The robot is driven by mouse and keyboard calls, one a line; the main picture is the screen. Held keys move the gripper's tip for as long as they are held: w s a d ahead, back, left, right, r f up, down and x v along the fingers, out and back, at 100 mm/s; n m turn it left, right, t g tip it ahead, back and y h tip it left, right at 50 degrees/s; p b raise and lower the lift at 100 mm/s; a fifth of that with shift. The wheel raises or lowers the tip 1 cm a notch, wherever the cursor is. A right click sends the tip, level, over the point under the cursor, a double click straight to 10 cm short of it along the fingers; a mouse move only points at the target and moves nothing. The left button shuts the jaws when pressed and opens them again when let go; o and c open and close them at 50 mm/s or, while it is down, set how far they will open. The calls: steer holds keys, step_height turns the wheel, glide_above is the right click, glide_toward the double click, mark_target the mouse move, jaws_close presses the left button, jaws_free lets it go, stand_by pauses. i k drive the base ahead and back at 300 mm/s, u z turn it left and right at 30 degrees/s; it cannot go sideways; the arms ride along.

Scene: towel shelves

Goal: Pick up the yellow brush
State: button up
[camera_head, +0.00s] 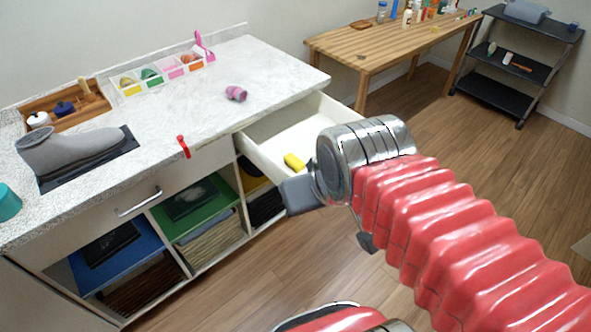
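A small yellow object (294,161), which looks like the yellow brush, lies in the open white drawer (262,154) below the counter. Its lower end is close to my gripper in the picture, and part of it may be hidden. My gripper (334,218) is in front of the drawer, at the end of my red ribbed arm. One grey finger is at left and a darker finger shows lower right, with floor visible between them. The fingers stand apart and hold nothing visible. The gripper and arm cover the drawer's right part.
Shelves with folded towels are below. A wooden table (390,45) and black rack (510,70) stand behind. Floor at right is clear.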

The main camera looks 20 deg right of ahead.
mark_target(291, 160)
steer(key=z, duration=0.35)
steer(key=i, duration=1)
steer(key=u, duration=1.2)
steer(key=k, duration=0.65)
